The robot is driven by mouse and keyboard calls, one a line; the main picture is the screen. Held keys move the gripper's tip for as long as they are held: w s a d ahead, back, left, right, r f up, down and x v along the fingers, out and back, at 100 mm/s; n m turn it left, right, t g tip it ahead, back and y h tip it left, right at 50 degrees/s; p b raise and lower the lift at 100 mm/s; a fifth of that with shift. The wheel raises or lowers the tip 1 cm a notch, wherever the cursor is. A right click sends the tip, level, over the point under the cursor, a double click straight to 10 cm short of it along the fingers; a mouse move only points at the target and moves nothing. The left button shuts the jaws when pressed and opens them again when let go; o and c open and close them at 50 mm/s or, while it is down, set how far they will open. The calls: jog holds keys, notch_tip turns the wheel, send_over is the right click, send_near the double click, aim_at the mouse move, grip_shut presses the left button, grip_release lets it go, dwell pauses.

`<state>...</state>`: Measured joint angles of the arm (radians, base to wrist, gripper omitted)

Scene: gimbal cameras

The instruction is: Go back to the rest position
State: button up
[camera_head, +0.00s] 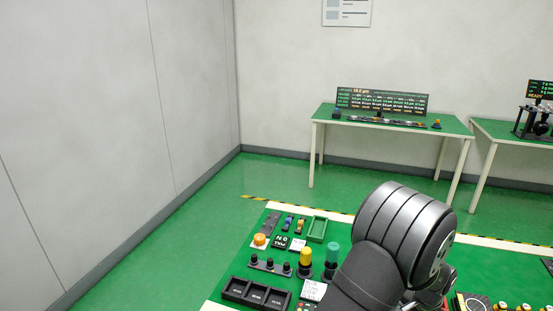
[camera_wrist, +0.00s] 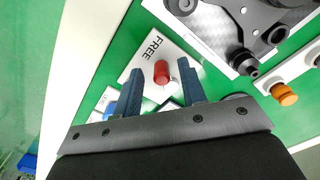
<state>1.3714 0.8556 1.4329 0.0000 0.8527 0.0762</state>
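My gripper (camera_wrist: 159,68) shows in the wrist view with its two blue fingers spread apart. The fingers do not touch anything that I can see. Between the fingertips in the picture, a red round-topped piece (camera_wrist: 161,73) stands on a white card (camera_wrist: 180,50) marked FREE. I cannot tell how far below the fingers it is. In the head view my dark arm covers the right front of the green bench (camera_head: 236,270), and my gripper is hidden there.
The bench holds a black three-part tray (camera_head: 255,293), a yellow-topped piece (camera_head: 305,257), a teal-topped piece (camera_head: 331,254) and a green tray (camera_head: 317,229). The wrist view shows black hardware (camera_wrist: 262,22) and an orange knob (camera_wrist: 284,94). A far table (camera_head: 400,122) stands against the wall.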

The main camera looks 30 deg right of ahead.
jog(key=shift+s+n, duration=0.15)
jog(key=shift+n, duration=0.25)
jog(key=shift+d+r+n, duration=0.1)
jog(key=shift+r+n, duration=0.2)
notch_tip(320, 180, up, 17)
jog(key=shift+s+d+f+m+t, duration=0.55)
jog(key=shift+s+f+m+t, duration=1)
jog(key=shift+s+f, duration=0.65)
jog(key=shift+s+d+f+m+t, duration=0.5)
jog(key=shift+s+f+m+t, duration=1.1)
jog(key=shift+s+f, duration=0.55)
jog(key=shift+s+d+f+m+t, duration=0.55)
jog(key=shift+s+f+m+t, duration=1.2)
jog(key=shift+s, duration=0.7)
jog(key=shift+f, duration=0.15)
jog(key=shift+w+a+r+n+g, duration=0.1)
jog(key=shift+w+r+n+g, duration=0.15)
jog(key=shift+w+n+g, duration=0.2)
jog(key=w+a+r+n+g, duration=0.2)
jog(key=w+r+n+g, duration=0.5)
jog(key=w+r, duration=0.2)
jog(key=shift+w+a+r+g+y, duration=0.25)
jog(key=shift+w+a+g+y, duration=0.15)
jog(key=shift+w, duration=0.55)
